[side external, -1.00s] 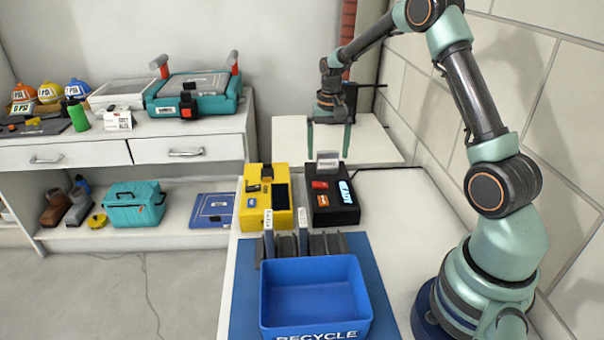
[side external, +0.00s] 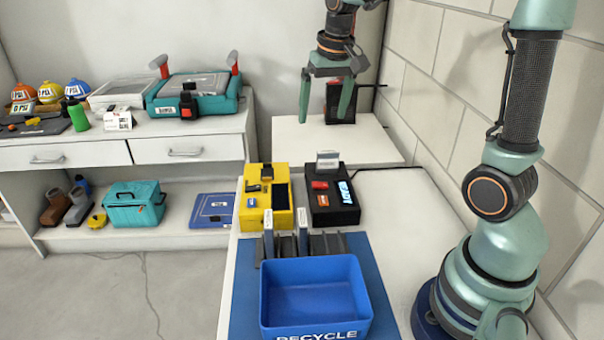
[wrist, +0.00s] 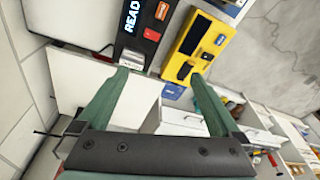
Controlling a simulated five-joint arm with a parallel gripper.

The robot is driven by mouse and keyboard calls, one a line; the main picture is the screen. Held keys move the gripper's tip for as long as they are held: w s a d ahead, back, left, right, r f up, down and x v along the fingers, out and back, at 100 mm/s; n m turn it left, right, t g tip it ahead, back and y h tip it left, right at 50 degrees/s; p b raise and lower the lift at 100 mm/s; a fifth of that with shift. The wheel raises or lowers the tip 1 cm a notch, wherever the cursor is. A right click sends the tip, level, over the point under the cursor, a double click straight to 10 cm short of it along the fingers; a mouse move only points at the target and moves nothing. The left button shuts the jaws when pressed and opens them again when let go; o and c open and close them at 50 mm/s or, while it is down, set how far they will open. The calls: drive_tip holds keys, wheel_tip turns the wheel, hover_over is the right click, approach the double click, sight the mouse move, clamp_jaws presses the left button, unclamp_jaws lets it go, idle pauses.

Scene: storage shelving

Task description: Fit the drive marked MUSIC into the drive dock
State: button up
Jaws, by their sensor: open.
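The black drive dock (side external: 337,210) stands on the table with a lit screen that seems to read READY. A silver-grey drive (side external: 327,163) stands upright at its back end, apparently seated in it; its marking is too small to read. The wrist view also shows this drive (wrist: 132,60) and the dock (wrist: 143,35). My gripper (side external: 323,118) is open and empty, above the drive and apart from it. Its fingers also show in the wrist view (wrist: 158,74). Two more drives (side external: 268,232) (side external: 303,228) stand in the dark rack (side external: 333,243); I cannot read their labels.
A yellow case (side external: 254,219) stands left of the dock. A blue RECYCLE bin (side external: 315,295) stands in front of the rack on a blue mat (side external: 375,285). A white surface (side external: 370,145) lies behind. The wall is close on the right. The table right of the dock is clear.

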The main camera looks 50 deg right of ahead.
drive_tip(key=s+a+n+t, duration=0.3)
drive_tip(key=s+a+n, duration=0.2)
drive_tip(key=s+a, duration=0.5)
drive_tip(key=shift+s+r+y, duration=0.2)
drive_tip(key=shift+s+y, duration=0.1)
drive_tip(key=shift+s, duration=0.2)
idle(0.6)
